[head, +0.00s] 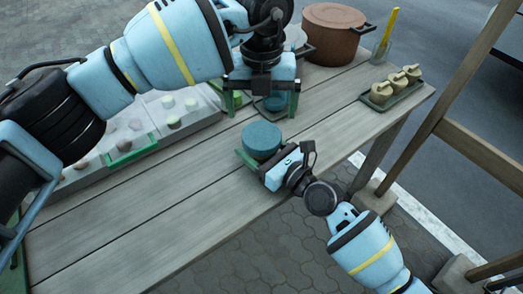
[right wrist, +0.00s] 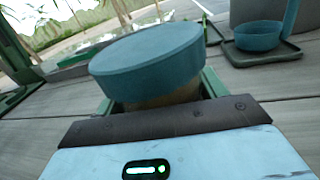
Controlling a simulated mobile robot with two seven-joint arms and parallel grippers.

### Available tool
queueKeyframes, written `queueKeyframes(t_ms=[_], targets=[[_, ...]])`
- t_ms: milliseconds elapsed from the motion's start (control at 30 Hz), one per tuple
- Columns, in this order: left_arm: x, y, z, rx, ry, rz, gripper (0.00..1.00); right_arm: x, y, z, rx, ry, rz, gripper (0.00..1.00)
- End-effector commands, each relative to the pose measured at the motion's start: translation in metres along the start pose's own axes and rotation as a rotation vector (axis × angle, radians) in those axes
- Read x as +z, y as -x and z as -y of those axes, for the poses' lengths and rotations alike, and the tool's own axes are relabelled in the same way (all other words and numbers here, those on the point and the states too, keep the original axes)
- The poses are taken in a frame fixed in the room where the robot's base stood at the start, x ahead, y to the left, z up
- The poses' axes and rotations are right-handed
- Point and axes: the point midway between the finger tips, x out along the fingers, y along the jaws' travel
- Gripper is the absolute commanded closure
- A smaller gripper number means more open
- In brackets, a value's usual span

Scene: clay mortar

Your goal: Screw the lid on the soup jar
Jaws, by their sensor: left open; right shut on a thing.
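The soup jar's teal lid (head: 261,139) sits on top of the jar near the table's front edge. In the right wrist view the teal lid (right wrist: 150,60) covers the mouth of the beige jar (right wrist: 160,97); I cannot tell how tightly it is seated. My right gripper (head: 262,158) is shut on the jar, its green fingers on either side of the jar body below the lid. My left gripper (head: 262,104) is open, its fingers pointing down, above and behind the jar and apart from the lid. Most of the jar body is hidden in the head view.
A small teal bowl (right wrist: 258,36) stands on a dark tray behind the jar. A brown pot (head: 330,38), a glass with a yellow utensil (head: 388,32) and a tray of pale lidded pieces (head: 391,88) are at the back right. A light tray (head: 200,115) lies left. Front planks are clear.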

Motion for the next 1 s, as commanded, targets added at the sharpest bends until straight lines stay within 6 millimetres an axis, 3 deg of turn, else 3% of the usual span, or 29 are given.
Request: queueKeyframes(t_ms=[200, 400, 600, 1000], targets=[[-0.0002, -0.0003, 0.0001, 0.0, 0.33, -0.001, 0.03, -0.0001, 0.0, -0.0001, 0.0, -0.001, 0.0, 0.94], [-0.0001, -0.0004, 0.0, 0.001, 0.548, 0.0, 0.03, -0.0001, 0.0, -0.0001, 0.0, -0.001, 0.0, 0.94], [-0.0001, -0.0004, -0.0001, 0.001, 0.635, 0.0, 0.03, -0.0001, 0.0, -0.0002, 0.0, -0.001, 0.0, 0.94], [-0.0001, -0.0025, -0.0002, 0.001, 0.641, -0.001, 0.03, -0.0002, 0.0, -0.0002, 0.0, -0.001, 0.0, 0.94]])
